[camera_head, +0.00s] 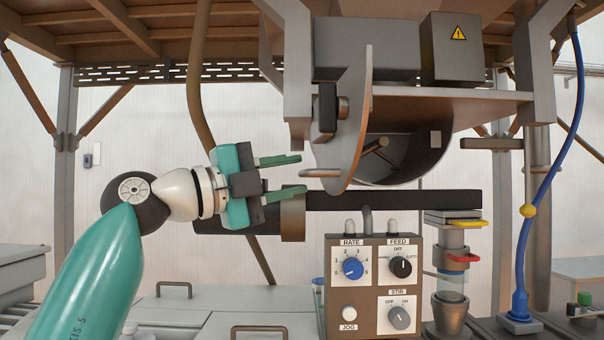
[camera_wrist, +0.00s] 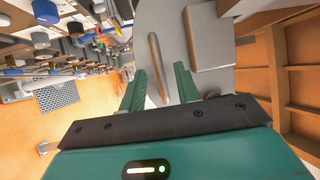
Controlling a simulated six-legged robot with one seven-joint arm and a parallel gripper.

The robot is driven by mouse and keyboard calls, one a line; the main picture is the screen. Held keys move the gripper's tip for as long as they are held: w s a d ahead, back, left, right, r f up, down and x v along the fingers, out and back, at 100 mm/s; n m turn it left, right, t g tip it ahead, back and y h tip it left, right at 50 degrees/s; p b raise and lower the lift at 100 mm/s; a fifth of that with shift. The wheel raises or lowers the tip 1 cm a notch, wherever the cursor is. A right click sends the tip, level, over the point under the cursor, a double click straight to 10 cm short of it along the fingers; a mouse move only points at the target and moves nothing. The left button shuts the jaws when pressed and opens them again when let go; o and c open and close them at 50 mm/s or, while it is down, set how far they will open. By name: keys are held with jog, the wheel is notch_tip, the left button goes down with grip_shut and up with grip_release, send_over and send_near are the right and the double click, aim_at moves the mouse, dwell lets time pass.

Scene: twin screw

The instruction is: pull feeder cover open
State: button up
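The feeder cover (camera_head: 352,130) is a grey rounded plate, seen nearly edge-on, left of the feeder's rounded metal housing (camera_head: 425,155). The housing's dark inside shows to the right of the plate. A thin bar handle (camera_head: 320,173) sticks out from the cover's lower left; it also shows in the wrist view (camera_wrist: 156,66) against the grey cover (camera_wrist: 172,28). My gripper (camera_head: 301,174) is open, one finger above and one below the handle's level. In the wrist view my gripper (camera_wrist: 159,82) has the bar between its green fingers, with gaps on both sides; contact is not visible.
A dark horizontal tube (camera_head: 395,200) runs just below the housing. The control panel (camera_head: 370,285) with knobs stands under it. A shelf with a warning-marked box (camera_head: 458,48) is above. A blue cable (camera_head: 550,165) hangs at right.

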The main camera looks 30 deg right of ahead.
jog(key=a+f, duration=0.1)
jog(key=a, duration=0.9)
jog(key=shift+s+a+f, duration=0.2)
jog(key=shift+s+f, duration=0.15)
jog(key=shift+s, duration=0.1)
